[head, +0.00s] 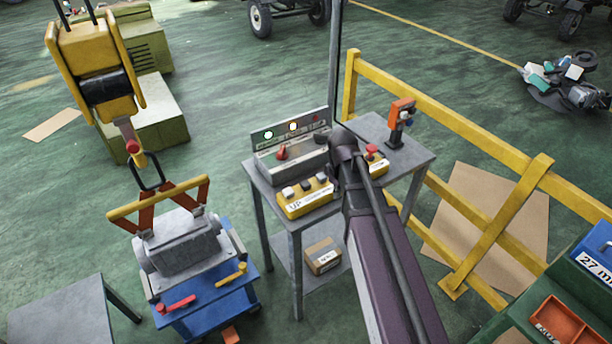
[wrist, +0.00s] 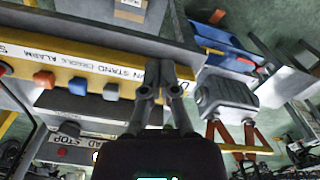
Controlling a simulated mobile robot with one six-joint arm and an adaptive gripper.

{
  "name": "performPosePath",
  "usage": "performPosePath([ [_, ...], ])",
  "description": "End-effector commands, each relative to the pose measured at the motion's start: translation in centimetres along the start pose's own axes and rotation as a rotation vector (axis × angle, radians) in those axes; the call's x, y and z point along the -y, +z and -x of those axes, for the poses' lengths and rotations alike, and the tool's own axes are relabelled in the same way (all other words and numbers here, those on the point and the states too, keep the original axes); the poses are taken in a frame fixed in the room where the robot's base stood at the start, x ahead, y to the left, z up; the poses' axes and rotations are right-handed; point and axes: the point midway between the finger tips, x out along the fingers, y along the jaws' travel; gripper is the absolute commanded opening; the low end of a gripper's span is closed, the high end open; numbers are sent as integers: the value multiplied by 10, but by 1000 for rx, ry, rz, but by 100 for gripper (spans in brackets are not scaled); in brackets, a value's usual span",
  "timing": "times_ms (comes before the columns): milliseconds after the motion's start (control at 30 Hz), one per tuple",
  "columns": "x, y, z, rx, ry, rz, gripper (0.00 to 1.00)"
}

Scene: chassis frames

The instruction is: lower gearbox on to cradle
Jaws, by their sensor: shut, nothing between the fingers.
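The grey gearbox (head: 185,243) hangs in red slings (head: 133,226) below a yellow beam (head: 160,197) and the hoist hook (head: 152,170). It is level, over the blue cradle stand (head: 208,297); I cannot tell whether it touches. In the wrist view, which is upside down, the gearbox (wrist: 228,92) and stand (wrist: 222,48) are at right. The yellow button box (head: 303,199) stands on the grey bench; its middle is hidden by my arm in the head view. My gripper (wrist: 163,72) is shut and empty, fingertips at the box's DOWN label; contact is unclear.
A grey console (head: 290,155) with lamps and a red lever stands behind the box. An orange device (head: 400,120) is at the bench's right. A yellow railing (head: 450,105) runs beyond it. A grey table (head: 65,312) is at lower left. A carton (head: 322,255) lies on the lower shelf.

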Motion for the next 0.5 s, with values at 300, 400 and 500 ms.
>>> performPosePath([
  [300,-21,-52,23,0,0,390,0],
  [400,-27,-68,30,0,0,513,0],
  [500,-32,-84,36,0,0,636,0],
])
